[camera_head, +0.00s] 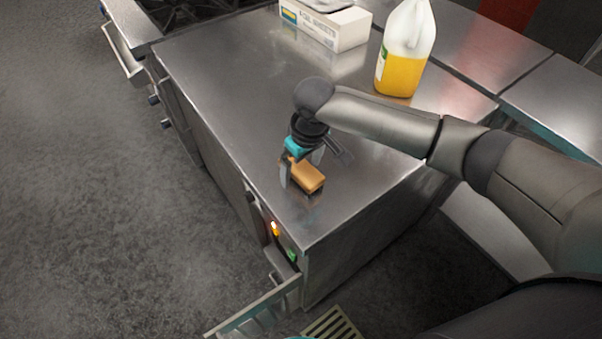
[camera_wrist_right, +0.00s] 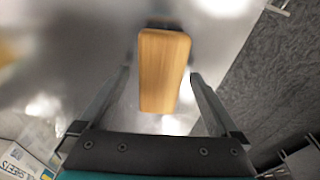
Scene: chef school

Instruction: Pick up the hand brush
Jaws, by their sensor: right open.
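The hand brush (camera_head: 306,176) lies on the steel counter near its front corner, and its wooden back faces up. In the right wrist view the brush (camera_wrist_right: 163,72) is a tan wooden block between and beyond the fingers, with a dark edge at its far end. My right gripper (camera_head: 299,178) is just above the brush, pointing down, with its fingers apart. In the right wrist view the fingers of the right gripper (camera_wrist_right: 163,85) stand on either side of the brush, with gaps visible. My left gripper is not in view.
A jug of yellow liquid (camera_head: 402,62) and a white box (camera_head: 333,27) stand farther back on the steel counter (camera_head: 235,90). A stove (camera_head: 190,12) adjoins at the back left. The counter's front edge is close to the brush. An open drawer or rack (camera_head: 262,310) juts out below.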

